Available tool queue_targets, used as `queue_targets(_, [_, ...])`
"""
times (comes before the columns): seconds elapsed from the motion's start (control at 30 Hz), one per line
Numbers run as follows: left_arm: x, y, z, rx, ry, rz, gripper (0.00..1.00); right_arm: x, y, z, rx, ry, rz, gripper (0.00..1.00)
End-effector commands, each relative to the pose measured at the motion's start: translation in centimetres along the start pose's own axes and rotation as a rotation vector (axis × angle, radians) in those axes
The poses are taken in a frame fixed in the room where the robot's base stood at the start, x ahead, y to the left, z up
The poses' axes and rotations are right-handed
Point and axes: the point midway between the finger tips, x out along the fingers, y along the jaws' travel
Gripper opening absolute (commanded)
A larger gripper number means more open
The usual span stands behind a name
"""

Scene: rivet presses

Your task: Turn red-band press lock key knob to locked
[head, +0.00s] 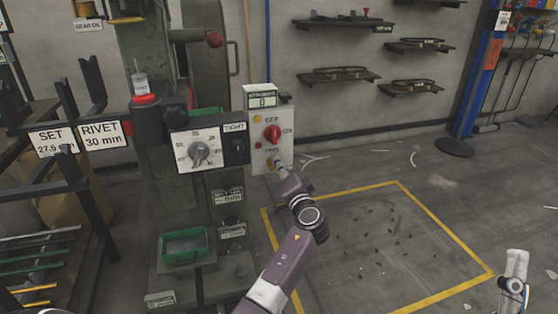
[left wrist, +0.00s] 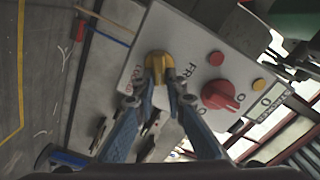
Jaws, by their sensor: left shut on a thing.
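The red-band press (head: 145,99) stands at the left in the head view. Its grey control box (head: 259,160) carries a red rotary knob (head: 272,134), also in the left wrist view (left wrist: 220,95). A yellow key knob (left wrist: 156,62) sits at the box's lower end, near a label starting "FR". My left gripper (left wrist: 157,88) is shut on this yellow knob, its fingers on either side. In the head view my left gripper (head: 276,169) reaches the bottom of the box and mostly hides the knob. The fingers partly cover the lettering around it.
A dial panel (head: 198,149) sits just left of the control box, and a green tray (head: 185,245) is lower on the press. A yellow floor outline (head: 440,234) encloses clear floor with small scraps. Shelves (head: 338,75) hang on the back wall.

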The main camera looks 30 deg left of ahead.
Motion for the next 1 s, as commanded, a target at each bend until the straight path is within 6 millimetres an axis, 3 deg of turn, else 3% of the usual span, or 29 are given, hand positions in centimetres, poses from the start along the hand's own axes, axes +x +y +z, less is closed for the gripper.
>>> queue_targets(0.13, [0.1, -0.2, -0.3, 0.139, 0.004, -0.002, 0.00, -0.2, 0.5, 4.7, -0.010, -0.229, 0.009, 0.59])
queue_targets(0.3, [0.1, 0.0, -0.2, 0.281, 0.004, -0.002, 0.00, -2.1, 1.2, 9.5, -0.020, -0.470, 0.021, 0.59])
queue_targets(0.5, [0.1, 0.3, -0.1, 0.413, 0.004, -0.003, 0.00, -5.1, 1.8, 13.5, -0.026, -0.698, 0.034, 0.59])
queue_targets(0.73, [0.1, 0.5, -0.1, 0.505, 0.005, -0.003, 0.00, -8.0, 2.3, 15.9, -0.030, -0.860, 0.044, 0.59])
queue_targets(1.0, [0.0, 0.7, 0.0, 0.542, 0.006, -0.003, 0.00, -9.3, 2.5, 16.8, -0.031, -0.926, 0.048, 0.59])
